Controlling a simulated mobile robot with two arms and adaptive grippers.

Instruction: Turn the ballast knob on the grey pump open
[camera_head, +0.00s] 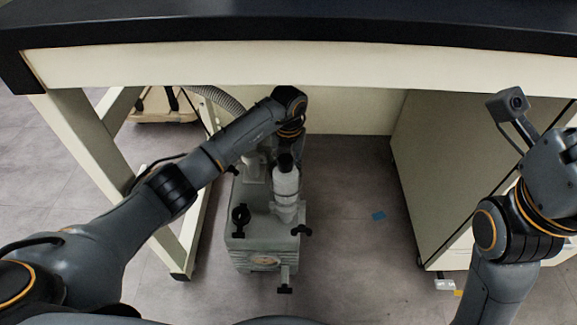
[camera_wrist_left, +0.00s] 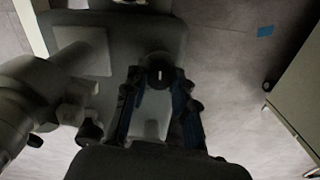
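The grey pump (camera_head: 265,225) stands on the floor under the bench, and its top fills much of the left wrist view (camera_wrist_left: 110,30). In the left wrist view a round black knob (camera_wrist_left: 160,71) with a white mark sits on the pump. My left gripper (camera_wrist_left: 158,76) is open, its parted fingertips one on each side of this knob; whether they touch it I cannot tell. In the head view my left arm reaches over the pump and its fingers are hidden. My right arm is at the right edge; its gripper fingers are not visible.
The bench top (camera_head: 300,30) overhangs the pump, with a bench leg (camera_head: 110,170) to the left and a cabinet (camera_head: 455,160) to the right. A ribbed hose (camera_head: 222,98) runs behind the pump. A blue scrap (camera_head: 378,216) lies on otherwise clear floor between pump and cabinet.

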